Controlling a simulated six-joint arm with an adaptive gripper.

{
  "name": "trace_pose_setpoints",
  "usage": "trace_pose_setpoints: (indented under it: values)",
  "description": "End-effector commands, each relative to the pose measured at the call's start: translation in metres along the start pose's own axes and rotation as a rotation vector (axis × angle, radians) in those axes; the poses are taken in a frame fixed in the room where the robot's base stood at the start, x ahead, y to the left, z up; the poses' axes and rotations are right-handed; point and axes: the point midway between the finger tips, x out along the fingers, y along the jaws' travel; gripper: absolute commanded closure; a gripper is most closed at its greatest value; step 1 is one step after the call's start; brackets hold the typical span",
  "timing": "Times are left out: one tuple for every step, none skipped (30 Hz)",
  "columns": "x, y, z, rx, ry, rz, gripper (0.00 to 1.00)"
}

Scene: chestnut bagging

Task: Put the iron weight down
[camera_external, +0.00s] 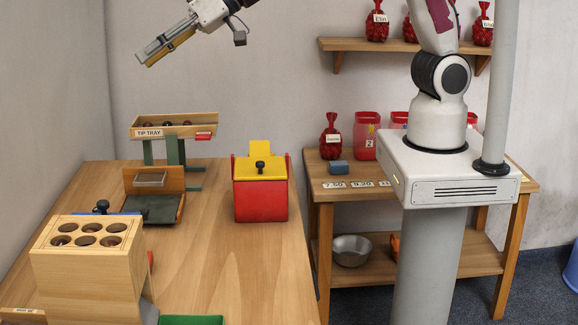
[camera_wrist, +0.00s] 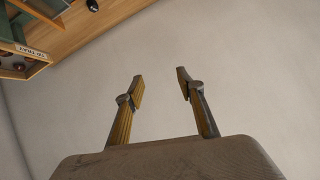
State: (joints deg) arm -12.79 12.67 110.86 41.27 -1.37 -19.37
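A small black knobbed piece (camera_external: 260,166), which looks like the iron weight, stands on the yellow top of the red box (camera_external: 261,201). I cannot tell for sure whether it is a loose weight or a knob. A black piece (camera_wrist: 92,5) also shows at the top edge of the wrist view, cut off. My gripper (camera_external: 146,58) is raised high at the upper left, well above the tip tray (camera_external: 146,133) and away from the red box. In the wrist view its two fingers (camera_wrist: 160,87) are apart with nothing between them.
A tilted wooden stand (camera_external: 168,181) is beside the box. The table (camera_external: 235,265) is bare in front of the box. Shelves with red bags (camera_external: 330,137) are at right.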

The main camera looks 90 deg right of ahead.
Motion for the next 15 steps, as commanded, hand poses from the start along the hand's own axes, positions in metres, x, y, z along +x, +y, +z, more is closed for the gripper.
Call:
trace_pose_setpoints:
  values:
    - [-0.015, 0.001, -0.001, -0.007, -0.008, -0.009, 0.62]
    - [-0.022, 0.001, 0.001, -0.013, -0.018, -0.014, 0.62]
    - [-0.032, 0.002, 0.003, -0.019, -0.029, -0.019, 0.62]
    - [-0.039, 0.002, 0.004, -0.025, -0.036, -0.024, 0.62]
    - [-0.047, 0.002, 0.006, -0.030, -0.046, -0.028, 0.62]
    - [-0.057, 0.003, 0.008, -0.038, -0.057, -0.031, 0.62]
    - [-0.064, 0.004, 0.010, -0.042, -0.065, -0.034, 0.62]
    - [-0.071, 0.006, 0.013, -0.048, -0.075, -0.036, 0.62]
    - [-0.081, 0.007, 0.015, -0.054, -0.086, -0.039, 0.62]
    - [-0.089, 0.008, 0.018, -0.061, -0.096, -0.041, 0.62]
    - [-0.096, 0.009, 0.021, -0.066, -0.105, -0.041, 0.62]
    - [-0.105, 0.011, 0.025, -0.074, -0.117, -0.042, 0.62]
    - [-0.113, 0.013, 0.028, -0.078, -0.127, -0.042, 0.62]
    - [-0.120, 0.015, 0.031, -0.084, -0.135, -0.041, 0.62]
    - [-0.130, 0.018, 0.036, -0.091, -0.148, -0.040, 0.62]
